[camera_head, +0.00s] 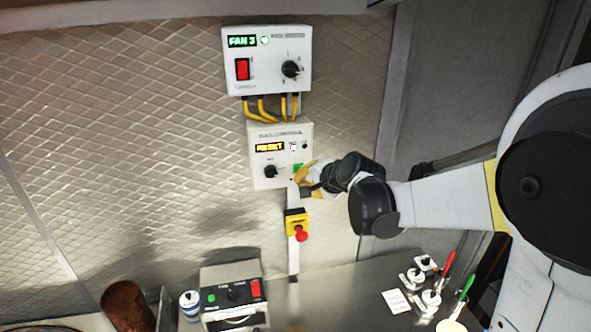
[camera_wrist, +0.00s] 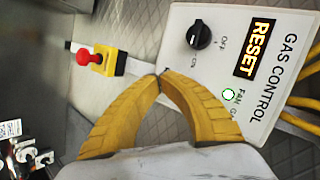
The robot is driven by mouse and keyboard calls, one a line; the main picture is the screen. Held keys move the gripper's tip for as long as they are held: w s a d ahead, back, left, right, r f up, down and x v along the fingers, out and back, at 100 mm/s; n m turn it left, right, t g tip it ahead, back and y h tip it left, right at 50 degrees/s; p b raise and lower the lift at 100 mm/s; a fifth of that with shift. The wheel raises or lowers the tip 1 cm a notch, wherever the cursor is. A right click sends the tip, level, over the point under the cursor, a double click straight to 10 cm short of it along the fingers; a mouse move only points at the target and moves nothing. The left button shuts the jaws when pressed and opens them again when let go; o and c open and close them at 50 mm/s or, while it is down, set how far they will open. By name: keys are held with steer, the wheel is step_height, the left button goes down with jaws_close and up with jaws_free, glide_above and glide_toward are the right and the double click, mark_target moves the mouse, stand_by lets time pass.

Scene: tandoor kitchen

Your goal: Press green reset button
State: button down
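The gas control box (camera_head: 262,138) is a white panel on the tiled metal wall, with an amber RESET display (camera_head: 269,147) and a black knob (camera_head: 270,171). A green button (camera_head: 298,167) shows at its lower right, partly covered by my gripper (camera_head: 301,186). In the wrist view the box (camera_wrist: 215,70) lies sideways, with the RESET display (camera_wrist: 257,48) and black knob (camera_wrist: 198,34). The green button is not visible there. My gripper (camera_wrist: 160,76) has its yellow fingertips together, with nothing between them, over the box's lower edge. Contact with the button cannot be told.
A yellow box with a red emergency stop (camera_head: 301,235) is just below; it also shows in the wrist view (camera_wrist: 84,57). A fan control box (camera_head: 267,60) with yellow cables is above. A counter below holds a control unit (camera_head: 234,292), a can (camera_head: 190,303) and small containers (camera_head: 431,298).

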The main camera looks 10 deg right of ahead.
steer(key=shift+w, duration=0.7)
stand_by(1.0)
steer(key=shift+w+b, duration=0.3)
steer(key=shift+w, duration=0.15)
steer(key=shift+w, duration=0.4)
stand_by(0.7)
steer(key=shift+s, duration=0.85)
steer(key=shift+s, duration=0.1)
steer(key=s, duration=0.5)
